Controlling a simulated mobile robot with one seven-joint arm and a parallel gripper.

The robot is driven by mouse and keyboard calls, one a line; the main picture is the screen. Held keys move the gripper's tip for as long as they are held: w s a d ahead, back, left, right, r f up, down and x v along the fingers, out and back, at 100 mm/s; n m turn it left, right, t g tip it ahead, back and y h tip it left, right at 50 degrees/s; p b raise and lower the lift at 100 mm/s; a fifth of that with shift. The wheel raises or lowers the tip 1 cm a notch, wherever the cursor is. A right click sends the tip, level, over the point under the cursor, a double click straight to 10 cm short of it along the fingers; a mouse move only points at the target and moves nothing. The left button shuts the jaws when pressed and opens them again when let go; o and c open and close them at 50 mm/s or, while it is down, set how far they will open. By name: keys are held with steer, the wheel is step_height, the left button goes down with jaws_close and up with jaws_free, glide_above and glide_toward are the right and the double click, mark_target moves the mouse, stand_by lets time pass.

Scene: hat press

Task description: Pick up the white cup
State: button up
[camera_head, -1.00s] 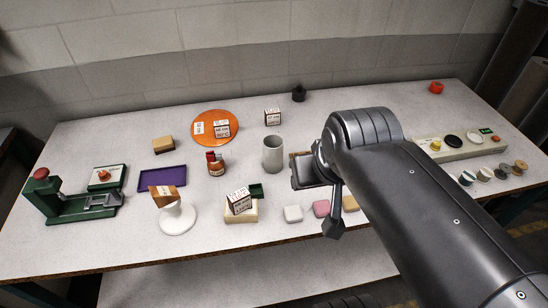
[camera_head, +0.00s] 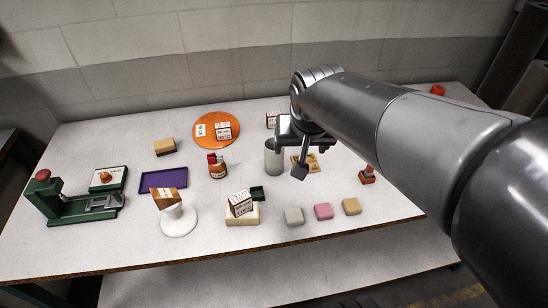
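The white cup (camera_head: 273,160) is a plain, pale grey-white cylinder standing upright on the table, right of the middle of its left half. My gripper (camera_head: 294,160) is at the cup's upper right, and its dark body covers part of the cup's rim. One dark fingertip shows just right of the cup, pointing down. The other finger is not clear, so I cannot tell how wide the gripper is or whether it touches the cup.
A small red-capped bottle (camera_head: 217,168) stands left of the cup. Soap-like blocks (camera_head: 323,211) lie front right. An orange disc (camera_head: 208,122) is behind. My arm covers the table's right side.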

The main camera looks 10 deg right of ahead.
steer(key=m, duration=0.2)
glide_above(274, 157)
step_height(274, 157, down, 8)
steer(key=f, duration=0.1)
steer(key=shift+g+h, duration=0.3)
steer(key=shift+h, duration=0.1)
steer(key=shift+x, duration=5.1)
steer(key=shift+s+a+f, duration=0.1)
steer(key=shift+s+a, duration=0.05)
steer(key=shift+c, duration=0.5)
steer(key=c, duration=1)
